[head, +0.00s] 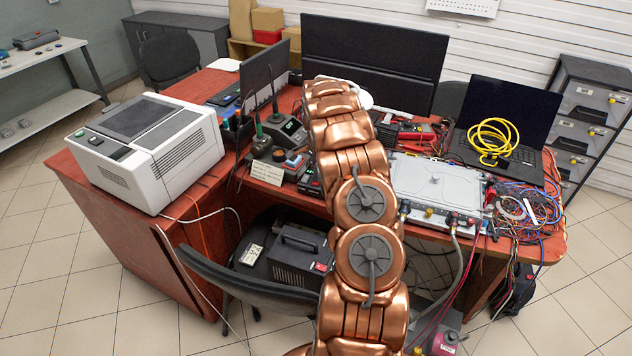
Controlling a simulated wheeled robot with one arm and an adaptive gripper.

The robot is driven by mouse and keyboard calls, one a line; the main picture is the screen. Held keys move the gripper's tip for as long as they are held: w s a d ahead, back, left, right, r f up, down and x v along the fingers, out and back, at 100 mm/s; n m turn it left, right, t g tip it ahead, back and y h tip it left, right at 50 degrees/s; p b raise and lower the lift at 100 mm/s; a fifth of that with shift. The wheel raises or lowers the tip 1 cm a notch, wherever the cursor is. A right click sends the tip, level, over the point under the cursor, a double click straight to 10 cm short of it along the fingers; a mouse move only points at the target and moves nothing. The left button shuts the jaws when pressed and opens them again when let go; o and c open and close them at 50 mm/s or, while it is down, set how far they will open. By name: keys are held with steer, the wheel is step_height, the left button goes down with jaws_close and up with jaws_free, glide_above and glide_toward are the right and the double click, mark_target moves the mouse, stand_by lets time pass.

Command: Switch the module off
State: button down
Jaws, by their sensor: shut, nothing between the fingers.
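The module appears to be the flat silver-grey metal box (436,186) on the red desk, right of my copper arm. Its front edge has several round fittings, with a grey hose (458,262) and red and dark cables hanging down from that side. A power switch on it is too small to make out. My arm rises through the middle of the head view and hides the desk behind it, close to the module's left edge. My gripper itself does not show; the arm's far end is near the monitors.
A white bench machine (148,150) stands on the desk's left part. A laptop (508,112) with a coiled yellow cable (491,139) stands behind the module. Tangled wires (528,208) lie at right. A chair holds a black box (300,262) with a red switch.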

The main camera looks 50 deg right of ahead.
steer(key=shift+r+b, duration=0.35)
steer(key=shift+r, duration=3.05)
steer(key=shift+w+a+r, duration=0.1)
steer(key=shift+a+r, duration=0.2)
steer(key=s+a+r+n, duration=0.3)
steer(key=s+a+r, duration=0.15)
steer(key=a, duration=0.45)
steer(key=s+a+r+n+g, duration=0.1)
steer(key=s+a+r+n, duration=0.3)
steer(key=a, duration=0.6)
steer(key=s+a+r+n, duration=0.25)
steer(key=a+r, duration=0.35)
steer(key=a, duration=0.3)
steer(key=s+a+n, duration=0.5)
steer(key=s+a, duration=0.3)
steer(key=s, duration=0.4)
steer(key=s+a+n, duration=0.6)
steer(key=s+a, duration=0.2)
steer(key=s, duration=0.3)
steer(key=shift+s+a+f+g, duration=0.35)
steer(key=shift+f+g, duration=0.05)
steer(key=shift+f, duration=0.05)
